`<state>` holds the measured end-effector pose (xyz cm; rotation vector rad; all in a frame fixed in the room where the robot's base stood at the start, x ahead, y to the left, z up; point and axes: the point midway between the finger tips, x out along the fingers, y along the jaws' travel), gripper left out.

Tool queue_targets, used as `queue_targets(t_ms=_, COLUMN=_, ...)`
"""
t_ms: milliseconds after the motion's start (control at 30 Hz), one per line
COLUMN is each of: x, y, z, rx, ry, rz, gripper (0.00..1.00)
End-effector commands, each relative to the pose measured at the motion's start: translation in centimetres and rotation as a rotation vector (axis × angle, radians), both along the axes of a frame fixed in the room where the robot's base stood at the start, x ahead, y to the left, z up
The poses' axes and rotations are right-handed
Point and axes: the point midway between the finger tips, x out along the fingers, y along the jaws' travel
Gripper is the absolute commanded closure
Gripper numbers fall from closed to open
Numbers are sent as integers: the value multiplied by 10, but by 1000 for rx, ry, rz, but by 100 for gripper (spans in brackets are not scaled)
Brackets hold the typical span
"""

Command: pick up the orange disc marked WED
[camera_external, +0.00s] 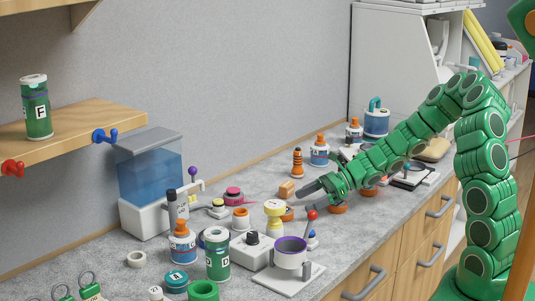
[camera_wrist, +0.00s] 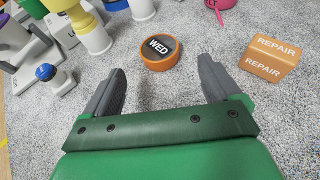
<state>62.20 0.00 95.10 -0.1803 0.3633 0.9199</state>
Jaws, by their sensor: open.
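The orange disc marked WED (camera_wrist: 160,53) lies flat on the grey speckled counter, with a dark top and pale letters. In the wrist view it sits just beyond my fingertips, roughly centred between them and not touched. My gripper (camera_wrist: 162,68) is open and empty, with one dark grey finger on each side. In the external view my gripper (camera_external: 308,188) reaches left, low over the counter. The disc (camera_external: 288,214) shows there as a small orange piece, partly hidden behind a yellow and white stand.
An orange REPAIR block (camera_wrist: 269,56) lies right of the disc. The yellow and white stand (camera_wrist: 88,27) is to its left, beside a blue-topped knob (camera_wrist: 50,74). A pink item (camera_wrist: 219,4) lies behind. Another orange disc (camera_external: 337,208) sits below my arm.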

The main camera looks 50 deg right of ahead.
Motion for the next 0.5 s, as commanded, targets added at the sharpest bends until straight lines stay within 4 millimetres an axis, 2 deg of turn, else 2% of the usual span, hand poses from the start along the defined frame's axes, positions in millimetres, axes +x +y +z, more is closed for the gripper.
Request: queue_targets(t_ms=500, x=18, y=28, z=-13, rx=-2, ry=-1, rz=3, gripper=10)
